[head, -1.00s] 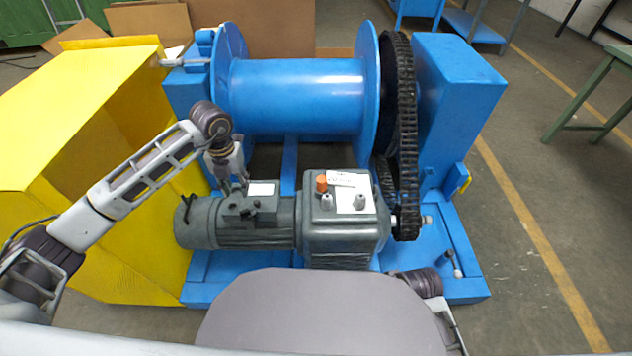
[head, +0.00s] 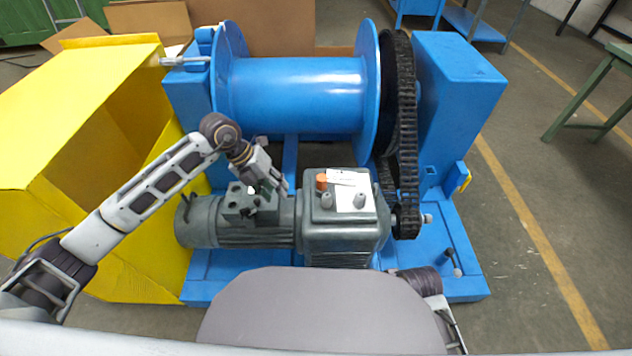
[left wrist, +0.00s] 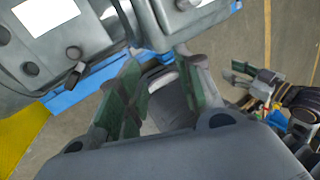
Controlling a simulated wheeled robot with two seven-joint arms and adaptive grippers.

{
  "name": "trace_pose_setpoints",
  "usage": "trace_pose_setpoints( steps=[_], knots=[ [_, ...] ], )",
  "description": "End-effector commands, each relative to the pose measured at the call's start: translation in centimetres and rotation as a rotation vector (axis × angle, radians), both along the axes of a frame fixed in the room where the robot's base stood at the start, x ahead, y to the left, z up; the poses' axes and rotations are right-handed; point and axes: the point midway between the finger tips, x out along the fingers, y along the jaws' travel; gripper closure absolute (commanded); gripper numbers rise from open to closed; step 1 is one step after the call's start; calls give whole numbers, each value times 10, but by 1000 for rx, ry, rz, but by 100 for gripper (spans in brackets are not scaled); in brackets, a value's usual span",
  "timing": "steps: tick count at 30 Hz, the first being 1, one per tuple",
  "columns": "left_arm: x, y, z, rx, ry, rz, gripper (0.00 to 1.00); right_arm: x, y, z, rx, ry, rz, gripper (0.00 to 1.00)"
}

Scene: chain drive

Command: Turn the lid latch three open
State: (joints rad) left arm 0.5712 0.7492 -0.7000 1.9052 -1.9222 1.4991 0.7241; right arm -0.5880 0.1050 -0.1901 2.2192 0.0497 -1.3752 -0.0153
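The grey motor (head: 215,235) carries a terminal box (head: 238,198) on top. In the left wrist view the box lid (left wrist: 75,25) has a white label, and a dark latch (left wrist: 76,66) sticks out near its edge. Which latch is number three I cannot tell. My left gripper (head: 272,188) is over the right side of the box, tilted down. In the left wrist view its green-padded fingers (left wrist: 158,55) stand apart with nothing clearly between them. My right gripper (left wrist: 240,74) shows small at the right of that view; its finger opening is unclear.
The gearbox (head: 340,220) with an orange cap stands right of the motor. Behind are the blue drum (head: 298,95) and black chain (head: 407,130). A yellow box-like guard (head: 60,110) is at left. Clear floor (head: 540,200) lies to the right.

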Motion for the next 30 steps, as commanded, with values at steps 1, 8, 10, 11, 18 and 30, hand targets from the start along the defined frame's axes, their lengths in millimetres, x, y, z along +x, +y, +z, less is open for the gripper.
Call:
trace_pose_setpoints(
  steps=[1,8,10,11,18,30],
  knots=[
    [-2,-6,1,-22,-1,-5,64,0,0,0,0,0,0,60],
    [-6,-32,7,-130,-16,-18,64,0,0,0,0,0,0,60],
    [-8,-40,9,-163,-19,-21,64,0,0,0,0,0,0,60],
    [-8,-43,11,-178,-21,-21,64,0,0,0,0,0,0,60],
    [-14,-70,22,-297,-35,-27,64,0,0,0,0,0,0,60],
    [-21,-107,48,-496,-58,-18,64,0,0,0,0,0,0,60]
  ],
)
